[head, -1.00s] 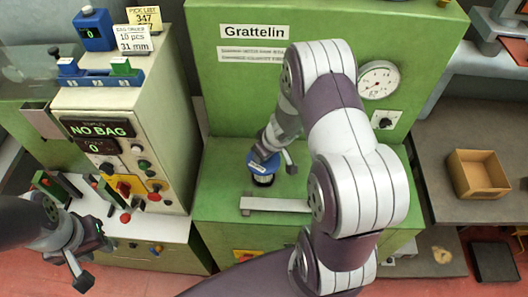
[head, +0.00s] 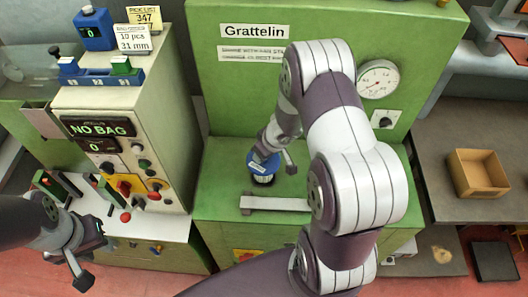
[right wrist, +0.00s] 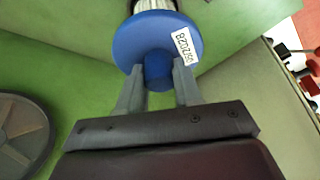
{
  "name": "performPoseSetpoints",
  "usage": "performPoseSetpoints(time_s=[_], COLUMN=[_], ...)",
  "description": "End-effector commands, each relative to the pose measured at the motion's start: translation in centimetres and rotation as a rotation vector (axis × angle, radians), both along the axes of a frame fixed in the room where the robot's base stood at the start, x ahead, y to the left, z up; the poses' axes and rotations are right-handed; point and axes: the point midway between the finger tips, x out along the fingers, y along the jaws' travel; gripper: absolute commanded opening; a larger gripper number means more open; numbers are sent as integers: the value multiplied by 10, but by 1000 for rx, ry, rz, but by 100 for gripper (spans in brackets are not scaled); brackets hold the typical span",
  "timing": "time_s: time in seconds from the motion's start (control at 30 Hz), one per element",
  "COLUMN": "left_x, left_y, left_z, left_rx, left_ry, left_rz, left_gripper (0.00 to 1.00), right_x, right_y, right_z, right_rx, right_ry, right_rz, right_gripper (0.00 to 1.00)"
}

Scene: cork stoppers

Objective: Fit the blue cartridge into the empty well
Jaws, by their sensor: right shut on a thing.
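The blue cartridge (head: 262,164) has a blue cap with a white label and a pale body below it. In the head view it stands on the green machine's ledge, over a dark ring that I take to be the well (head: 263,181). I cannot tell how deep it sits. My right gripper (head: 266,151) is shut on the knob of the cap; the right wrist view shows the cap (right wrist: 150,38) just beyond the fingers (right wrist: 158,88), with white pleats behind it. My left gripper (head: 100,242) hangs empty at the lower left; its finger gap is unclear.
A grey metal bar (head: 274,204) lies across the ledge in front of the cartridge. A control cabinet (head: 122,155) with buttons stands at left. A dial gauge (head: 378,80) is on the machine. A cardboard box (head: 478,174) rests on the right shelf.

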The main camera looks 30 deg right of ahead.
Motion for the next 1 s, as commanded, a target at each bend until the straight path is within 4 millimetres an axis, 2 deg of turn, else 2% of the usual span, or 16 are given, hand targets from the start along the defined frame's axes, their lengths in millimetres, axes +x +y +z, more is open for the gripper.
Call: performPoseSetpoints(time_s=[1.0], left_x=[0], left_y=[0], left_z=[-6], left_rx=[0], left_ry=[0], left_rz=[0], left_gripper=[33], right_x=[0], right_y=[0], right_z=[-9], right_rx=[0], right_ry=[-1], right_rz=[1], right_gripper=[0])
